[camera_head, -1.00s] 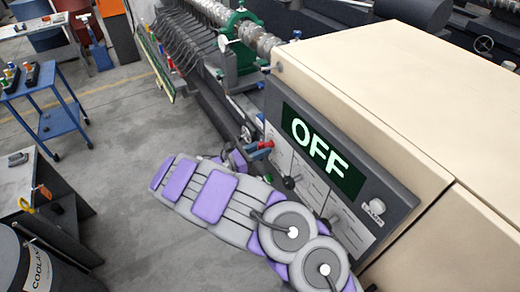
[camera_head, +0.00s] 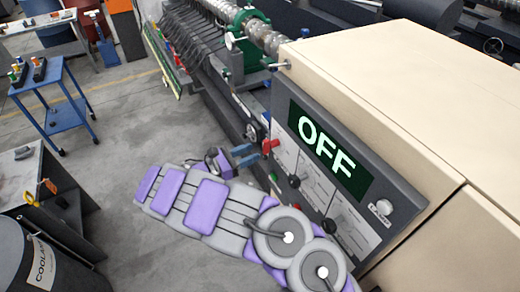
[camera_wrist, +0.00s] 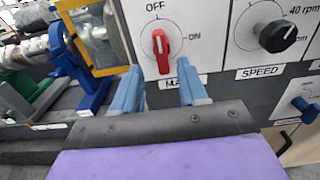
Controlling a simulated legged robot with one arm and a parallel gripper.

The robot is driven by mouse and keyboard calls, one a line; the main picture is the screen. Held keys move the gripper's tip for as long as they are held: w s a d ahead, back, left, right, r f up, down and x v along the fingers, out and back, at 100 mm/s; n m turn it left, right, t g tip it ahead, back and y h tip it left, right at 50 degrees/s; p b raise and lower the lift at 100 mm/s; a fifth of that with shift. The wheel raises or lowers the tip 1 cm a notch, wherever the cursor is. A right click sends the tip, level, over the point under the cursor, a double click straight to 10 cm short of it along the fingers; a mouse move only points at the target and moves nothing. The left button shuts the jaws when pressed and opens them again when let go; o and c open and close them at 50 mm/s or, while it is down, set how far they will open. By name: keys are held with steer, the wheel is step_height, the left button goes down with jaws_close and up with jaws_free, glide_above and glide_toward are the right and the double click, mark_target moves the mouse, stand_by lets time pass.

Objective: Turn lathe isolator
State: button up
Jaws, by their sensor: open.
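The lathe isolator is a red rotary switch (camera_wrist: 160,42) on a white plate marked OFF at the top and ON at the right. Its red handle stands near upright, towards OFF. A partly hidden label below it starts with "MA". In the head view the red switch (camera_head: 270,147) sits at the left end of the control panel (camera_head: 400,203). My gripper (camera_wrist: 158,70) is open and empty, its two blue fingers below and to either side of the handle, apart from it in the picture. In the head view my gripper (camera_head: 246,156) is just left of the switch.
A lit display (camera_head: 330,150) reads OFF. A black SPEED knob (camera_wrist: 277,36) is right of the switch, and a blue knob (camera_wrist: 306,104) is lower right. The lathe's shaft and green rest (camera_head: 245,35) lie beyond.

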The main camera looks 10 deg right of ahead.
steer(key=b+v, duration=0.1)
steer(key=v, duration=1)
steer(key=shift+w, duration=0.1)
